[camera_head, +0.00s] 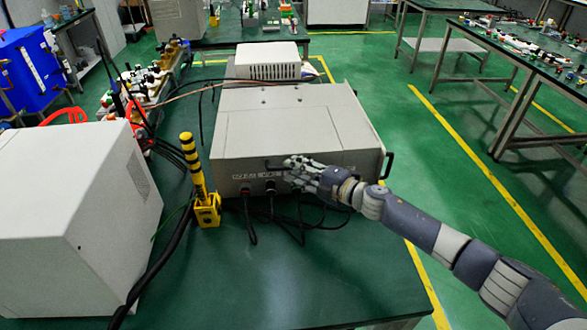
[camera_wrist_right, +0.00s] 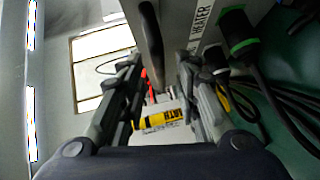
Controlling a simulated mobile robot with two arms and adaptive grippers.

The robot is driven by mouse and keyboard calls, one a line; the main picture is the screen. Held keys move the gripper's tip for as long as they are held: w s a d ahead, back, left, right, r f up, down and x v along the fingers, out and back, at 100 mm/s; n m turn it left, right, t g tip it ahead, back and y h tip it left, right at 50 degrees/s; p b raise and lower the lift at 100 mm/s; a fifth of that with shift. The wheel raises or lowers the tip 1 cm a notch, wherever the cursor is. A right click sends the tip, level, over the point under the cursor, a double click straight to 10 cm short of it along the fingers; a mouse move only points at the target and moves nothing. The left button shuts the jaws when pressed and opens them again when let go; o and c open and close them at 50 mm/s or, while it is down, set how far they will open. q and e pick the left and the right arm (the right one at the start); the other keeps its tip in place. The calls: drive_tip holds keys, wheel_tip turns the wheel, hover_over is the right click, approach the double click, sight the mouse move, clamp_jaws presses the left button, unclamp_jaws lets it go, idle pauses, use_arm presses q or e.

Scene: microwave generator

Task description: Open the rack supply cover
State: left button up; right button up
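The rack supply is the wide grey metal box (camera_head: 285,125) on the green bench in the head view, with a flat top and a labelled front panel. Its top looks closed. That gripper is at the front face, close to this handle; contact cannot be told. My left gripper is not in view.
A yellow-black post (camera_head: 195,170) stands left of the rack supply, beside a large white box (camera_head: 75,220). Black cables (camera_head: 272,220) hang from the front panel onto the bench. A smaller white unit (camera_head: 268,62) stands behind. Bare bench (camera_head: 290,280) lies in front.

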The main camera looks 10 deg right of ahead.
drive_tip(key=shift+w+a, duration=0.2)
drive_tip(key=shift+a, duration=0.1)
drive_tip(key=shift+w+a+f, duration=0.1)
drive_tip(key=shift+w+a, duration=0.05)
drive_tip(key=shift+w, duration=0.1)
drive_tip(key=shift+c, duration=0.8)
clamp_jaws()
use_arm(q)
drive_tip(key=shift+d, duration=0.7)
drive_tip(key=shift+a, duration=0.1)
